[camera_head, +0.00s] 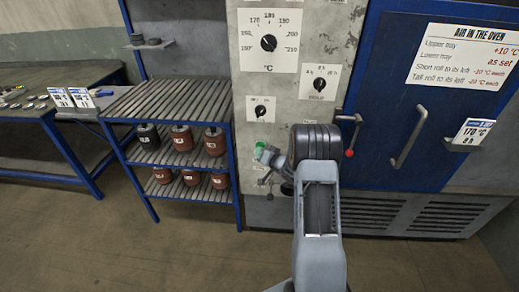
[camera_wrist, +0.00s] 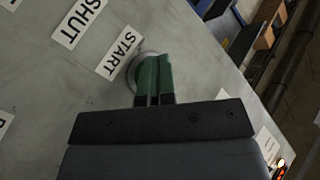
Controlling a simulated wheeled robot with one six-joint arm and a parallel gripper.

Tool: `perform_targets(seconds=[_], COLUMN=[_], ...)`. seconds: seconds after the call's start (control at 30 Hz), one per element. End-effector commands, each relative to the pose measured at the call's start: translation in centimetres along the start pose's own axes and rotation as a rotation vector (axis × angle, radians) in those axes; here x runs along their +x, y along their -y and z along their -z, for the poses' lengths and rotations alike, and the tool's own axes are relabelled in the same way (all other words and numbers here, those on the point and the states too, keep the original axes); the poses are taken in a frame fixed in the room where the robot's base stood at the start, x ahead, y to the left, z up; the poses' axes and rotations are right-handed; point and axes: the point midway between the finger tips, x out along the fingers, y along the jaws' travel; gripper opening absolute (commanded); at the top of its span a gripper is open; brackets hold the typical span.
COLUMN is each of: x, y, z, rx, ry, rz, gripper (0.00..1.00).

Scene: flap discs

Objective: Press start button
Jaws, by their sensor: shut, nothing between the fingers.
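The green start button (camera_head: 260,148) is on the grey control panel, left of my arm in the head view. In the wrist view, the button's pale round rim (camera_wrist: 134,72) shows beside a label reading START (camera_wrist: 118,54). My gripper (camera_head: 264,154) is at the panel by the button. It also shows in the wrist view (camera_wrist: 152,60), its two fingers together and empty, reaching over the button. The fingers hide most of the button, so I cannot tell whether they touch it. A label reading SHUT (camera_wrist: 80,22) is farther left.
Dials (camera_head: 268,42) sit higher on the panel. The blue oven door (camera_head: 390,100) with its handle (camera_head: 408,138) and a red-knobbed lever (camera_head: 349,153) is to the right. A slatted rack (camera_head: 150,104) with several reddish rolls stands left. The floor in front is clear.

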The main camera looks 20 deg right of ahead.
Motion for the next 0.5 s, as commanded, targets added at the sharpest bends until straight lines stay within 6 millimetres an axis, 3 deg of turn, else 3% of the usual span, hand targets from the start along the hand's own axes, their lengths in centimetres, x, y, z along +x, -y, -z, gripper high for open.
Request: perform_targets(seconds=[0.17,0.5], x=[-0.1,-2.5], y=[0.1,1.9], z=[0.6,-1.4], rx=[-0.004,-0.002], ry=[-0.014,-0.007], rz=[0.0,0.001], gripper=[0.0,0.0])
